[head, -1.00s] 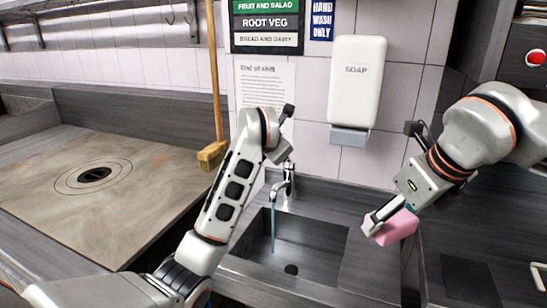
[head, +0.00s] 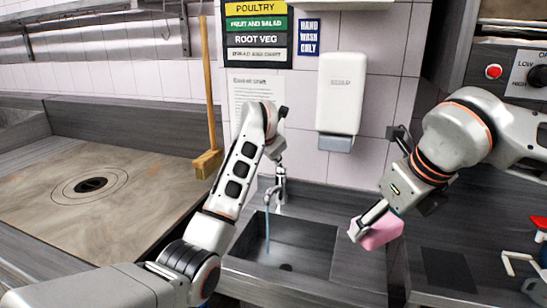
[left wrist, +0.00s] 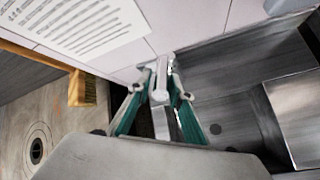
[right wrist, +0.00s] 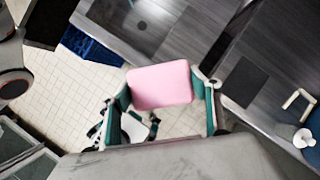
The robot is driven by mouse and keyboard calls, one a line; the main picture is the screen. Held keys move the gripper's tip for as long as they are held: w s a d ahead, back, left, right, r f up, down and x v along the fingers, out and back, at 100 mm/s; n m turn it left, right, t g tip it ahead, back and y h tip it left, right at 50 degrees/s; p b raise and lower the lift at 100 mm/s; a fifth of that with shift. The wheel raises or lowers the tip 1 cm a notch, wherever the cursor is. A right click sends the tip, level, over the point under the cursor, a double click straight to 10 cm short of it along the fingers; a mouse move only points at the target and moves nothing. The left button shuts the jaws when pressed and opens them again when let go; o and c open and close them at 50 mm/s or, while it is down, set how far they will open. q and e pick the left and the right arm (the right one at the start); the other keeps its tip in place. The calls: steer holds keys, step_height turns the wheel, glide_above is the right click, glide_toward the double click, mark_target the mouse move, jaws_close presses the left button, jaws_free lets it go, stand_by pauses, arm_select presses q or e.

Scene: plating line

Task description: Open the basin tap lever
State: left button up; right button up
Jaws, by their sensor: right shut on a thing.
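The chrome basin tap (head: 281,188) stands at the back of the dark sink basin (head: 312,240). A blue stream of water (head: 267,232) runs from its spout. My left gripper (left wrist: 160,75) is at the tap, with its green-padded fingers apart on either side of the tap's top (left wrist: 161,85) in the left wrist view. I cannot tell whether a finger touches the lever. In the head view my left wrist hides part of the tap top. My right gripper (right wrist: 165,100) is shut on a pink block (right wrist: 160,84), held beside the basin's right edge.
A soap dispenser (head: 341,95) hangs on the tiled wall right of the tap. A red button (head: 493,72) shows on equipment at the upper right.

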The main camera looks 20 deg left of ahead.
arm_select(q)
steer(key=shift+o, duration=0.3)
steer(key=shift+s+d, duration=0.1)
steer(key=v, duration=1.2)
steer(key=shift+f, duration=0.1)
